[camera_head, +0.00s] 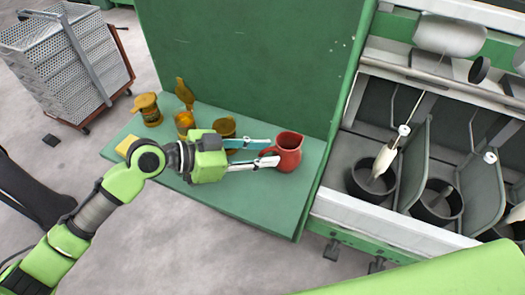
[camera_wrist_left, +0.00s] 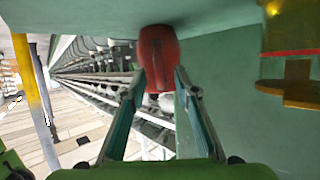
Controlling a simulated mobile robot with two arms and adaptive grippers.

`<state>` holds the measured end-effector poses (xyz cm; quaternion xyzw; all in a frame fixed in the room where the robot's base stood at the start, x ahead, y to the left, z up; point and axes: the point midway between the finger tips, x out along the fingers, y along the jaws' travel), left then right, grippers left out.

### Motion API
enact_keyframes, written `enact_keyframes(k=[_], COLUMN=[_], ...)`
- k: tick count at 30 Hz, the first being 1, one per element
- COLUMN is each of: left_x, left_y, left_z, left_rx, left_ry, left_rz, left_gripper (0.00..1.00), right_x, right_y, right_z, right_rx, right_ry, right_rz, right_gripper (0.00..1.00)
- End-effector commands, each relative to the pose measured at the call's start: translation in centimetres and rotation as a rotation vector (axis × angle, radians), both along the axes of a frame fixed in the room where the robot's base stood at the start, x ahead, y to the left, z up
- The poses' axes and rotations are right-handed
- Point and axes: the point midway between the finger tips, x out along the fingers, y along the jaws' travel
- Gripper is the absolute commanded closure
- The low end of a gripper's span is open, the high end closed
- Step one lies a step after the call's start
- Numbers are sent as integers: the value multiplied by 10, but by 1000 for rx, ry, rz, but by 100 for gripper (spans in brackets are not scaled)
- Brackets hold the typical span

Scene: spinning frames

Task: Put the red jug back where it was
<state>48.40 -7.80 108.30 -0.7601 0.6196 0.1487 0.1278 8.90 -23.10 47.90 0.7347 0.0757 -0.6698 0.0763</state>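The red jug (camera_head: 289,148) stands on the green shelf (camera_head: 262,213), near the shelf's right end. My left gripper (camera_head: 271,151) reaches it from the left, its two fingers apart and pointing at the jug's handle side. In the left wrist view, which looks upside down, the red jug (camera_wrist_left: 158,52) lies just beyond and between the fingertips (camera_wrist_left: 159,80). The handle seems to be between the fingers, but I cannot tell whether they touch it. My right gripper is out of view.
Several amber containers, one a jar (camera_head: 147,108), stand at the shelf's left and back, close to my left gripper. A green panel (camera_head: 250,60) rises behind. Right of the shelf is a machine with dark cans (camera_head: 437,203). A grey crate trolley (camera_head: 70,65) stands far left.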

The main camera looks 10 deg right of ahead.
Motion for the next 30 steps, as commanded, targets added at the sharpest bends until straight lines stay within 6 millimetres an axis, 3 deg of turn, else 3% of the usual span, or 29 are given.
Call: enact_keyframes(k=[10, 24, 30], left_x=[0, -18, -22], left_y=[3, 88, 106], left_z=[4, 36, 46], left_rx=[1, 4, 1], left_ry=[-1, -2, 0], left_rz=[2, 2, 1], left_gripper=[72, 72, 72], right_x=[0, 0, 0], right_y=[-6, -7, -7], right_z=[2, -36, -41], right_rx=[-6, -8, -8], right_ry=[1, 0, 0], right_rz=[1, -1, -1], right_gripper=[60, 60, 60])
